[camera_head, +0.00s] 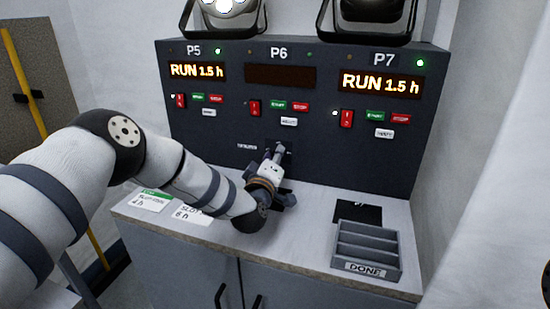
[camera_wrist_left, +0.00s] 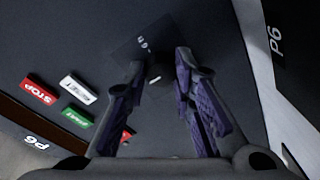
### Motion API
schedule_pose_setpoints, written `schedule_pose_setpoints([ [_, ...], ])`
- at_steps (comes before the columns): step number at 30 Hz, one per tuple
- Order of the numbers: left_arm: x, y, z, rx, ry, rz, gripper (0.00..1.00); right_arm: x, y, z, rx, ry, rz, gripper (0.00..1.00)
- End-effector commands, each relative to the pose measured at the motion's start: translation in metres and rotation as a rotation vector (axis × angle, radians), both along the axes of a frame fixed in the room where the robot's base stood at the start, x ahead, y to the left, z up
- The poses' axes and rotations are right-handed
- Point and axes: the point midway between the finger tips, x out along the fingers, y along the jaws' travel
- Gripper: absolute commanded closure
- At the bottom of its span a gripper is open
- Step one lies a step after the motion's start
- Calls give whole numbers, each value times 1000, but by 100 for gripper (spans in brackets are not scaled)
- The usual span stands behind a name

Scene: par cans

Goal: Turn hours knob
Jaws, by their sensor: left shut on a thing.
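The dark hours knob (camera_wrist_left: 154,78) with a small white mark sits on a black square plate (camera_wrist_left: 143,42) on the panel, below the P6 buttons. My left gripper (camera_head: 279,151) reaches the panel there and is shut on the knob. In the left wrist view its two fingers (camera_wrist_left: 160,68) stand on either side of the knob. The gripper mostly hides the knob in the head view. The P6 display (camera_head: 280,76) is dark. The P5 display (camera_head: 196,71) and P7 display (camera_head: 381,84) both read "RUN 1.5 h". My right gripper is not in view.
Lamps (camera_head: 229,7) stand on top of the panel. Below it, the counter (camera_head: 310,235) carries a grey DONE rack (camera_head: 367,269), a black pad (camera_head: 357,212) and slot cards (camera_head: 150,201) at the left. A red switch (camera_head: 255,108) and several buttons sit above the gripper.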

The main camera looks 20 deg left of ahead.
Motion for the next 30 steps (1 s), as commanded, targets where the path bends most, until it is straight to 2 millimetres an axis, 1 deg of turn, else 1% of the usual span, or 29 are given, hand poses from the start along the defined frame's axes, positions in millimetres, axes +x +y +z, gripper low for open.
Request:
schedule_pose_setpoints([
  [5,0,1,0,-57,1,1,100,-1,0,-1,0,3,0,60],
  [11,0,1,0,-196,7,0,100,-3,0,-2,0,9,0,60],
  [30,0,2,-2,-803,29,2,100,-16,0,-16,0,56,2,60],
])
